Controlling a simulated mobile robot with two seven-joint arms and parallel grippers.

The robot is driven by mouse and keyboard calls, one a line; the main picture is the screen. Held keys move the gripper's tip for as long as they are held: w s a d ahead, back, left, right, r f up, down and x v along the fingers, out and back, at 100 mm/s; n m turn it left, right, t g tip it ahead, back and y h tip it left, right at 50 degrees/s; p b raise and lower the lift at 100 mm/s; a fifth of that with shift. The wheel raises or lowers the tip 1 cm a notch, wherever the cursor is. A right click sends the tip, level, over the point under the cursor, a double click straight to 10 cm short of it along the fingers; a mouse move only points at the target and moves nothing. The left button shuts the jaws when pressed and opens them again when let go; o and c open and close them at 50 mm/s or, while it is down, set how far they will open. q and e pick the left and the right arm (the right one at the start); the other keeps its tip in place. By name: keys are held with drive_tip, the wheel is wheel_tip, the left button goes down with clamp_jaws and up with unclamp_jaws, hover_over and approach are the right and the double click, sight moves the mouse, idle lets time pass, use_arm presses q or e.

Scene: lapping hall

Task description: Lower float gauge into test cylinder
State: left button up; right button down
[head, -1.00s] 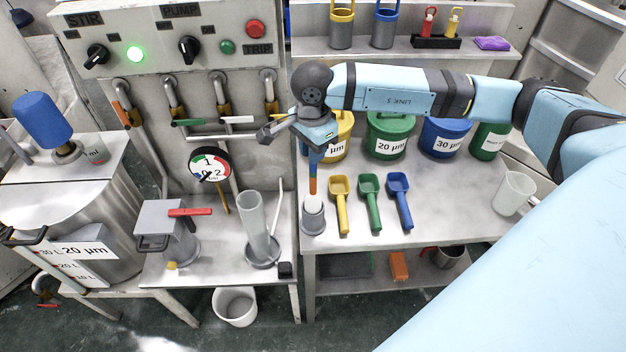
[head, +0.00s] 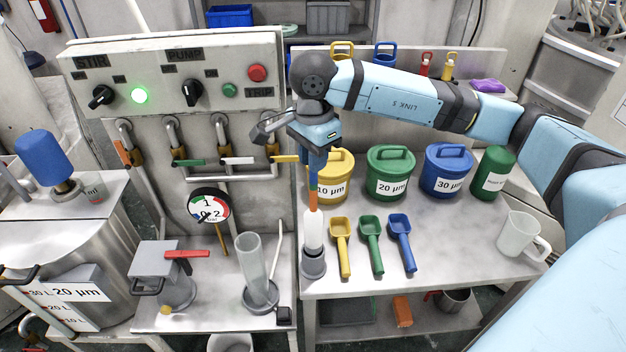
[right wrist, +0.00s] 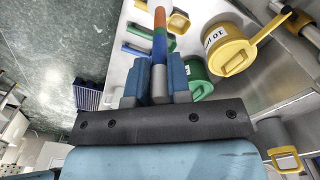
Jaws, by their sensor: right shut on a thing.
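The float gauge (head: 313,228) has a white float body and a stem with orange, green and blue bands. My right gripper (head: 317,168) is shut on the upper stem and holds the gauge upright. The stem also shows between the fingers in the right wrist view (right wrist: 159,45). The white body stands well out of a grey holder (head: 313,266) at the bench's left edge; whether its lower end is clear of the holder is hard to tell. The test cylinder (head: 250,258), clear and tall, stands left of it on the lower stand. My left gripper is not in view.
Yellow (head: 341,246), green (head: 371,245) and blue (head: 402,243) scoops lie right of the gauge. Lidded tubs, such as the green one (head: 391,175), stand behind. A pressure dial (head: 209,206) and valve levers are left, behind the cylinder.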

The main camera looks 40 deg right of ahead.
wheel_tip(320, 180, up, 10)
drive_tip(key=shift+f+b, duration=0.1)
drive_tip(key=shift+b, duration=0.5)
drive_tip(key=shift+w+a+r, duration=0.25)
drive_tip(key=shift+r, duration=0.4)
drive_tip(key=w+a+f+b, duration=0.5)
drive_tip(key=w+a+f, duration=0.2)
drive_tip(key=w+a, duration=0.4)
drive_tip(key=shift+a, duration=0.7)
drive_tip(key=shift+f, duration=0.1)
